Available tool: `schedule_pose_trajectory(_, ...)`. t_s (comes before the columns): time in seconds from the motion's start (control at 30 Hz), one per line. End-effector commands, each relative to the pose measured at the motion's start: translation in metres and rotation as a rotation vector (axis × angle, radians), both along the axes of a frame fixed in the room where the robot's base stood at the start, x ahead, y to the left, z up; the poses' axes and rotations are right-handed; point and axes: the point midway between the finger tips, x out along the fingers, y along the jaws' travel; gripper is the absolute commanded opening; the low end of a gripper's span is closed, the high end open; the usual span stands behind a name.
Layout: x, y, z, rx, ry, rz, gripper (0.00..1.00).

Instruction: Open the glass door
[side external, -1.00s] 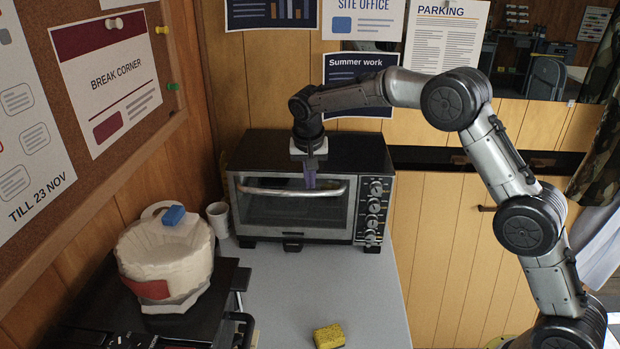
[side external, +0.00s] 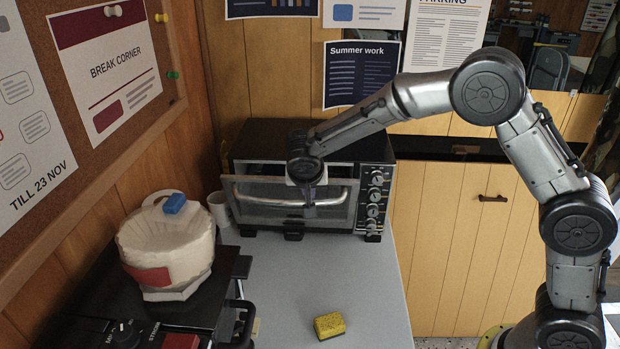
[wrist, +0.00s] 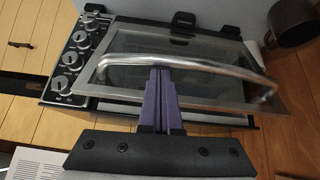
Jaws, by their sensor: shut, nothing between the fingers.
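The glass door (side external: 265,190) is the front of a black and silver toaster oven (side external: 262,140) on the grey counter. Its top edge leans out from the oven body, so it stands partly open; it also shows tilted in the wrist view (wrist: 215,88). A curved metal handle (side external: 268,201) runs along the door and is large in the wrist view (wrist: 215,68). My gripper (side external: 309,212) points down at the handle's right part. In the wrist view its purple fingers (wrist: 160,70) are together and empty, their tips at the bar. The tips appear to pass behind it.
A white and red pot-like object (side external: 165,250) with a blue block on top stands at left on a black appliance. A white cup (side external: 219,209) is beside the oven. A yellow sponge (side external: 329,325) lies near the front; the counter between it and the oven is clear.

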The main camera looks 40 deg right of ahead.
Motion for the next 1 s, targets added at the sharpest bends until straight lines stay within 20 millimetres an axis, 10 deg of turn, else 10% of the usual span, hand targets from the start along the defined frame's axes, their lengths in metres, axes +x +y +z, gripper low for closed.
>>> schedule_pose_trajectory(1.0,-0.081,0.081,-0.139,-0.144,-0.142,-0.002,0.0)
